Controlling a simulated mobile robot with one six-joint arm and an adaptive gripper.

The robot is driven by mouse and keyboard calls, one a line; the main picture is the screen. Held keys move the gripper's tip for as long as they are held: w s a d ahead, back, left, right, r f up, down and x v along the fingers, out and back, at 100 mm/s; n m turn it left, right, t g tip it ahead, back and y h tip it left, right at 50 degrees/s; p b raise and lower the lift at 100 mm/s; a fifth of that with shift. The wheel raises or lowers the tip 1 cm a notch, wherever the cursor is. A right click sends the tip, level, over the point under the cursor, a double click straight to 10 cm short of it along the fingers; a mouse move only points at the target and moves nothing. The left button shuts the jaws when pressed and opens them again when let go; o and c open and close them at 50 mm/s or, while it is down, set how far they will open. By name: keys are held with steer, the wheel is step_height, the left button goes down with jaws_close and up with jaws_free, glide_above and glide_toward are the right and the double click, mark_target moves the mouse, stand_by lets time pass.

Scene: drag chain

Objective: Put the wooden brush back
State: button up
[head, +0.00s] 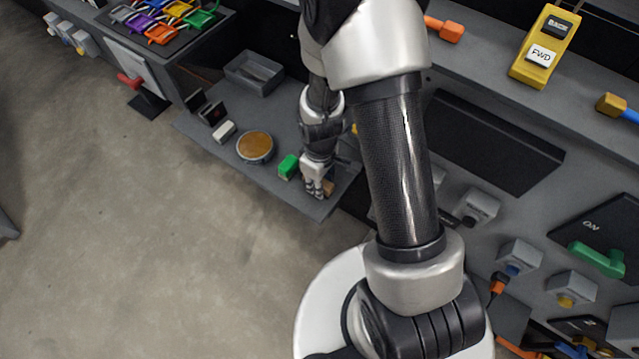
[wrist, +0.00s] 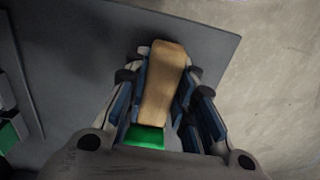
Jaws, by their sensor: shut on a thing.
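The wooden brush (wrist: 165,85) is a tan wooden block between my gripper's fingers (wrist: 162,95) in the wrist view. The fingers are shut on it from both sides. A bright green piece (wrist: 145,137) shows at its near end, close to the palm; I cannot tell whether it is part of the brush. In the head view my gripper (head: 318,188) is low at the right front of the grey shelf, with a bit of the tan wood (head: 329,188) showing beside the fingertips. Whether the brush touches the shelf is unclear.
The grey shelf (head: 215,140) also holds a green block (head: 289,166) just left of my gripper, a round brown-topped tin (head: 255,147), a white block (head: 224,132) and an empty grey tray (head: 254,73). Panels with switches stand at right. Open floor lies at left.

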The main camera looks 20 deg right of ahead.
steer(key=shift+f, duration=0.2)
steer(key=o, duration=1)
steer(key=shift+o, duration=0.2)
steer(key=shift+r, duration=0.2)
steer(key=s+r+m+t+p, duration=0.1)
steer(key=s+r+p, duration=0.1)
steer(key=r, duration=1.1)
steer(key=s+r+m+t+p, duration=0.1)
steer(key=r+m+p, duration=0.1)
steer(key=r, duration=1.1)
steer(key=s+r+m+t, duration=0.2)
steer(key=s+r+m, duration=0.2)
steer(key=s+r, duration=0.7)
steer(key=shift+s+t, duration=0.3)
steer(key=shift+s, duration=0.15)
